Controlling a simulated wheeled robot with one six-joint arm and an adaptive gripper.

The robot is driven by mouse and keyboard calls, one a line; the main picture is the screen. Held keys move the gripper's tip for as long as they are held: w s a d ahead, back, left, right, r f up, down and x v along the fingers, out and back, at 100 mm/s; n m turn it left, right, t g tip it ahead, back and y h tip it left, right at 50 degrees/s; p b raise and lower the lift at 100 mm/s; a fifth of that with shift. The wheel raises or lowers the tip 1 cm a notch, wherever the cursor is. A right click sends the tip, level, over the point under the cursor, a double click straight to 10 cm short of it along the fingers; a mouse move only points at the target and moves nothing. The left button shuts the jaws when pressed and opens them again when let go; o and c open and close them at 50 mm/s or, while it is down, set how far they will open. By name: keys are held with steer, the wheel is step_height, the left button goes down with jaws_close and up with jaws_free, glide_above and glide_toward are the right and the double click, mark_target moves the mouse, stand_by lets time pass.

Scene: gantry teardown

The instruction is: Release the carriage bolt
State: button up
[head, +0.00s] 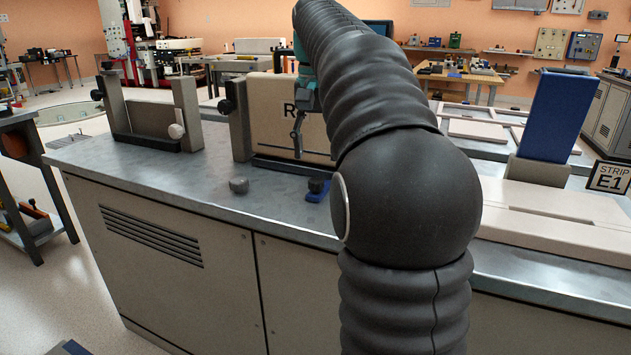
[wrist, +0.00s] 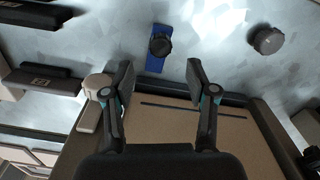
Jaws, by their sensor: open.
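My gripper (head: 298,145) is open and empty in front of the tan board marked "R" (head: 275,105); the wrist view shows its two fingers (wrist: 160,76) spread apart over the board's edge. A black knob on a small blue block (head: 317,188) stands on the bench, and it shows beyond the fingertips in the wrist view (wrist: 160,45). A pale knob (wrist: 97,84) sits beside the left finger at the board holder. A black knob (head: 225,105) is on the holder's other side. I cannot tell which one is the carriage bolt.
A loose grey knob (head: 238,185) lies on the metal bench top (head: 140,168). A blue upright block (head: 558,115) stands at the right by the "STRIP E1" sign (head: 609,178). My arm hides the bench's middle.

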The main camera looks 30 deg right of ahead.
mark_target(316, 180)
step_height(316, 180, down, 6)
steer(key=shift+f+b, duration=0.1)
steer(key=shift+b, duration=0.5)
jaws_close()
